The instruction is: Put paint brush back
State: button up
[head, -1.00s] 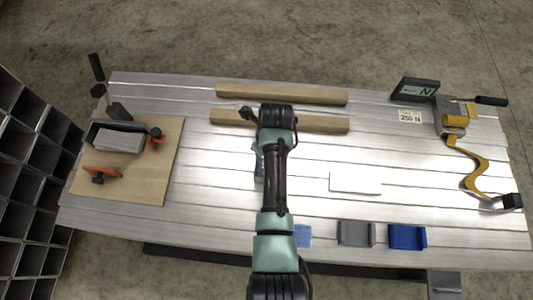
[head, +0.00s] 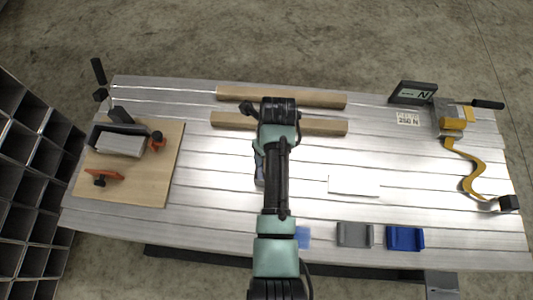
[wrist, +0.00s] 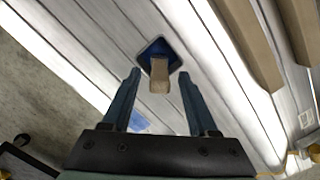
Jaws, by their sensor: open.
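In the wrist view a pale wooden handle (wrist: 160,73), likely the paint brush, points up toward the camera. Its far end meets a dark blue square piece (wrist: 157,48) on the slatted metal table; I cannot tell whether that is a holder or part of the brush. My gripper (wrist: 160,75) is open, its blue fingers on either side of the handle, with gaps visible on both sides. A light blue patch (head: 303,236) lies nearer the front edge.
Two wooden bars (head: 325,126) lie behind my arm. A grey tray (head: 355,234) and a blue tray (head: 405,238) sit at the front right. A white sheet (head: 354,185) lies right of the arm.

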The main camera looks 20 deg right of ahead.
notch_tip(320, 180, up, 8)
jog(key=p, duration=0.1)
jog(key=shift+s+d, duration=0.2)
jog(key=shift+s, duration=0.25)
jog(key=w+r+n+t+h, duration=0.2)
jog(key=w+r+n+t, duration=0.45)
jog(key=w+r, duration=0.45)
jog(key=w+a+r+n+t, duration=0.1)
jog(key=w+r+n+t, duration=0.2)
jog(key=r, duration=0.8)
jog(key=a+r+n+t, duration=0.1)
jog(key=r+n+t, duration=0.4)
jog(key=r, duration=0.5)
jog(key=s+a+r+n+t, duration=0.25)
jog(key=r+n, duration=0.25)
jog(key=r, duration=0.5)
jog(key=s+a+r+n+t, duration=0.25)
jog(key=r+n+t, duration=0.2)
jog(key=r, duration=0.65)
jog(key=s+a+r+n+t+y, duration=0.1)
jog(key=s+a+r+n+t, duration=0.2)
jog(key=s+r+n, duration=0.4)
jog(key=s+r+t, duration=0.1)
jog(key=s+r, duration=0.3)
jog(key=s, duration=0.1)
jog(key=shift+r+n+t, duration=0.3)
jog(key=shift+r+t, duration=0.05)
